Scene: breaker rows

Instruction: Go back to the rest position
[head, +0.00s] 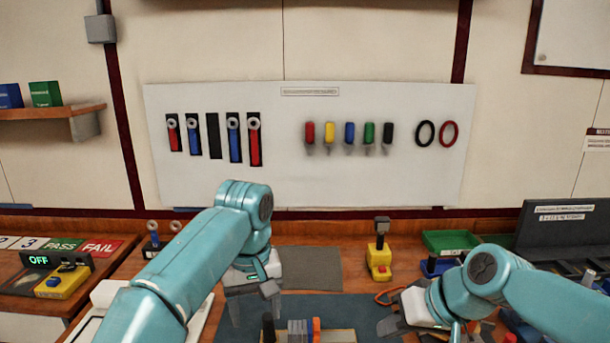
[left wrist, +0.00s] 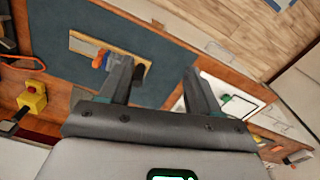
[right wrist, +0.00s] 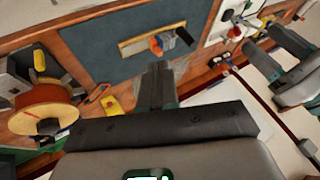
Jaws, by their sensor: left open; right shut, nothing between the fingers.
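My left gripper (head: 254,308) hangs over the dark mat on the workbench, just left of the breaker rail, fingers pointing down. It is open and empty; its two fingers stand apart in the left wrist view (left wrist: 158,82). My right gripper (head: 388,326) is low over the right side of the mat, partly hidden by its own arm. In the right wrist view (right wrist: 155,82) its fingers are together with nothing between them. The rail (head: 335,336) carries blue, orange and black parts and lies between the grippers, touched by neither.
The dark mat (left wrist: 160,50) has bare space around the rail. A yellow box with a lever (head: 379,262), a green tray (head: 450,241) and an orange loop (head: 386,297) lie right. A yellow OFF switch unit (head: 62,281) stands left. A white tool board (head: 280,180) hangs behind.

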